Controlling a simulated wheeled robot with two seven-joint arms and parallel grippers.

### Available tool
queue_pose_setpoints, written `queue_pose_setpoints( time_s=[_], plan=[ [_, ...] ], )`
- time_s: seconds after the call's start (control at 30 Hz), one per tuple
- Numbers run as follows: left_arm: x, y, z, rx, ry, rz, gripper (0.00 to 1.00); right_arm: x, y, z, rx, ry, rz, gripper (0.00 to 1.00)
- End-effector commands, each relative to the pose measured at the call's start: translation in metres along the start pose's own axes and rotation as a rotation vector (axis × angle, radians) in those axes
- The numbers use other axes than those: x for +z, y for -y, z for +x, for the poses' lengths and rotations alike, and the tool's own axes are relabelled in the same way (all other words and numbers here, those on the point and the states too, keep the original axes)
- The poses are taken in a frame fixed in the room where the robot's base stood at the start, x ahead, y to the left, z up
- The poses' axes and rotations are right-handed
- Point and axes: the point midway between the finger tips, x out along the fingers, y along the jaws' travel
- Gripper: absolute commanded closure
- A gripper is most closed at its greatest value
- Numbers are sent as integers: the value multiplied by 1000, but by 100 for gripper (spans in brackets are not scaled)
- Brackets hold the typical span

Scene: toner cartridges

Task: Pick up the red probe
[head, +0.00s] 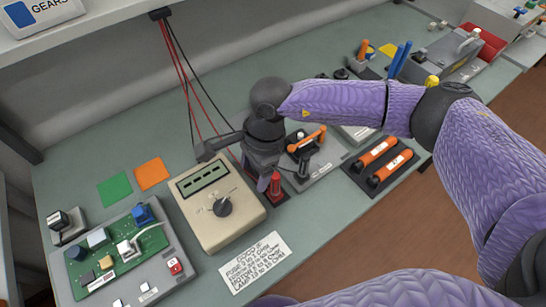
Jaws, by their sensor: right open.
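The red probe (276,184) stands upright in a dark holder (275,197) just right of the beige meter (218,208). My right gripper (267,178) is open and points down from above, right at the probe. Its dark body covers the area behind the probe, and a fingertip shows close to the probe's left side. I cannot tell whether the fingers touch the probe. My left gripper is not in view.
A grey fixture with an orange lever (307,139) stands close to the right of my gripper. Orange cartridges (376,152) lie on a dark tray further right. Red and black leads (180,75) hang behind the meter. A circuit board (118,254) is at lower left.

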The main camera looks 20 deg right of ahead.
Motion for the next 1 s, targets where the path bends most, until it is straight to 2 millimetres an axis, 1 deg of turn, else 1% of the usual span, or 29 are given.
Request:
queue_pose_setpoints(
  time_s=[0.03,0.1,0.17,0.2,0.33,0.43,0.5,0.6,0.7,0.87,0.9,0.97,1.0],
  plan=[
    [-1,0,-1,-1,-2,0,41,-22,2,-9,1,-110,-30,26],
    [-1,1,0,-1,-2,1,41,-42,4,-15,9,-208,-55,26],
    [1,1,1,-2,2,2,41,-50,3,-8,14,-240,-62,26],
    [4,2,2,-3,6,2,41,-53,3,0,17,-244,-63,26],
    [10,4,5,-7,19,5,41,-57,3,23,16,-240,-62,26],
    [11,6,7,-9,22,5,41,-60,2,39,15,-239,-62,26],
    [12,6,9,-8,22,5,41,-62,0,54,17,-238,-62,26],
    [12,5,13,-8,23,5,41,-66,0,72,14,-237,-62,26],
    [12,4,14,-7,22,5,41,-68,0,80,13,-237,-61,26],
    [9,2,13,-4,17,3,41,-68,0,79,12,-236,-61,26],
    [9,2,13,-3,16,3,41,-68,0,79,12,-236,-61,29],
    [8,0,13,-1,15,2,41,-68,0,79,12,-236,-61,41],
    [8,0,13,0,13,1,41,-68,0,79,12,-236,-61,50]
  ],
)
